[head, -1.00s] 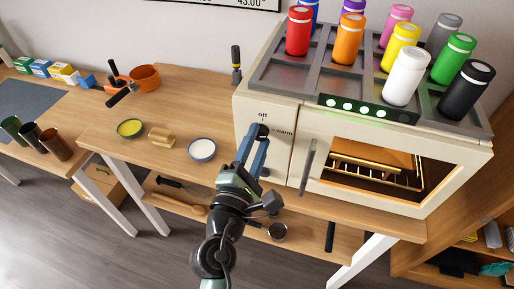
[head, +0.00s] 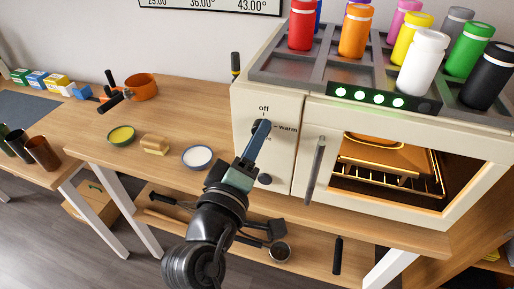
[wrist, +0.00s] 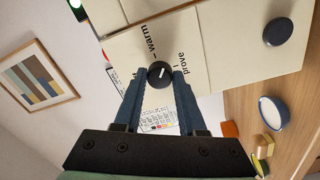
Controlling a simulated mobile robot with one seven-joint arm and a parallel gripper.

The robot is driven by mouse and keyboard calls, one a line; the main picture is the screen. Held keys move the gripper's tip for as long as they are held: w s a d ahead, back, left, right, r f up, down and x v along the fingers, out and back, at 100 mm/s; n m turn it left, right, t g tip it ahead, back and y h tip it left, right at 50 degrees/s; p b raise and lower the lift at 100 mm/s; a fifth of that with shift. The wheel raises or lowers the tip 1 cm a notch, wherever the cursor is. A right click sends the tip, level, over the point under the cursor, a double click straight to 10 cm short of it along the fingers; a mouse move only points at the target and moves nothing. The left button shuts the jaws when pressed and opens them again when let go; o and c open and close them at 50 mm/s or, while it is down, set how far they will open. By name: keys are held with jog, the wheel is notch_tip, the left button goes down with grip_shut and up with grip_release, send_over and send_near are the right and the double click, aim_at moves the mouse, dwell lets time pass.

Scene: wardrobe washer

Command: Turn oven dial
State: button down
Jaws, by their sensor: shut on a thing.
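The oven (head: 243,135) stands on a wooden bench in the head view, its cream panel marked off, warm and prove. The upper dial (wrist: 160,74) is round and dark with a short white mark; it shows in the wrist view beside the words warm and prove. My gripper (wrist: 160,78) has its two blue fingers on either side of this dial and is shut on it. In the head view my gripper (head: 258,132) largely covers the dial. A second dark dial (head: 265,179) sits lower on the panel, apart from my fingers; it also shows in the wrist view (wrist: 278,31).
The oven door handle (head: 317,168) stands out just right of my gripper. Several bottles stand in a grey tray (head: 283,68) on top. A blue-rimmed bowl (head: 197,157), a wooden block (head: 155,144) and a green bowl (head: 121,136) lie on the bench to the left.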

jog(key=m+b, duration=0.6)
jog(key=m, duration=0.4)
jog(key=shift+m+b, duration=0.3)
jog(key=shift+b, duration=0.1)
dwell(0.3)
jog(key=shift+c, duration=2.4)
grip_release()
jog(key=shift+a, duration=0.1)
jog(key=v, duration=1.3)
jog(key=shift+r, duration=0.2)
jog(key=shift+w, duration=0.1)
